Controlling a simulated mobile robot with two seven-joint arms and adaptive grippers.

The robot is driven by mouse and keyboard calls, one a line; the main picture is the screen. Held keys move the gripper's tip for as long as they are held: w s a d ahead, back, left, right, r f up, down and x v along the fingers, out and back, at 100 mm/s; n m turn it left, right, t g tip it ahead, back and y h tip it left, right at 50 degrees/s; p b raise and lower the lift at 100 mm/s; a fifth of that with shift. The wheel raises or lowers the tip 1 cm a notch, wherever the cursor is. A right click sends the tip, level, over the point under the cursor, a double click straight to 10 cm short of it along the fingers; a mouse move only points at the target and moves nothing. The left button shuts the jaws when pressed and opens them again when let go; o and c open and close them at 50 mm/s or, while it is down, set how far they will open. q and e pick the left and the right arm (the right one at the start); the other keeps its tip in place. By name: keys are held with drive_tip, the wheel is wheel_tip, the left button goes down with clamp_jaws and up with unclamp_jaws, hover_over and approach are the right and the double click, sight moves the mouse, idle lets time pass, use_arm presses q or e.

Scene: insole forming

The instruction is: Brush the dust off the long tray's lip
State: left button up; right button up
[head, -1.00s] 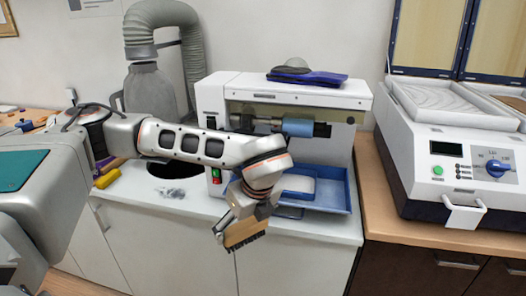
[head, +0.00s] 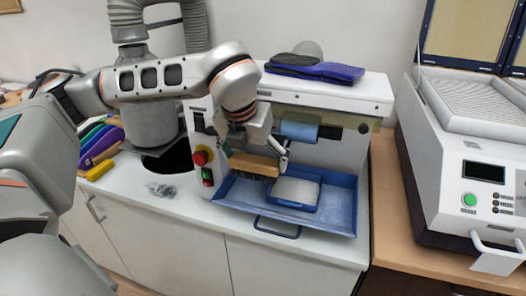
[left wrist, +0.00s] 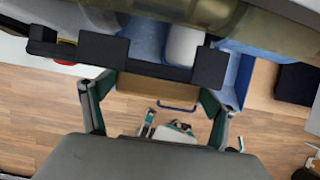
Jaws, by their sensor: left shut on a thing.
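My left gripper (head: 258,148) is shut on the wooden block of a brush (head: 254,164) with dark bristles pointing down. It holds the brush over the back left part of the long blue tray (head: 338,220), under the front of the white machine. I cannot tell whether the bristles touch the tray. The brush block (left wrist: 158,88) also shows between the fingers in the left wrist view. A smaller blue tray (head: 302,207) with a pale pad (head: 297,191) sits in the long tray, right of the brush. Dust on the lip is too small to make out.
The white machine (head: 345,92) with a blue roller (head: 299,130) stands just behind the brush. A red knob (head: 201,157) is close to its left. Grey dust (head: 162,190) lies on the counter by a dark round opening. A second machine (head: 455,165) stands at right.

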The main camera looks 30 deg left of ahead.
sight(254, 179)
use_arm(q)
drive_tip(key=shift+f, duration=0.15)
drive_tip(key=shift+s+f+b, duration=0.15)
drive_tip(key=shift+f+b, duration=0.15)
drive_tip(key=shift+f, duration=0.1)
wheel_tip(254, 179, down, 6)
drive_tip(key=b, duration=0.3)
drive_tip(key=shift+f+b, duration=0.45)
drive_tip(key=shift+f, duration=0.05)
use_arm(e)
wheel_tip(254, 179, down, 6)
drive_tip(key=s, duration=0.1)
drive_tip(key=shift+s+g, duration=0.3)
drive_tip(key=shift+s+f, duration=0.1)
use_arm(q)
drive_tip(key=shift+f+b, duration=0.65)
drive_tip(key=shift+f, duration=0.2)
use_arm(e)
drive_tip(key=shift+s+f, duration=0.2)
drive_tip(key=shift+f, duration=0.55)
use_arm(q)
drive_tip(key=shift+d, duration=0.15)
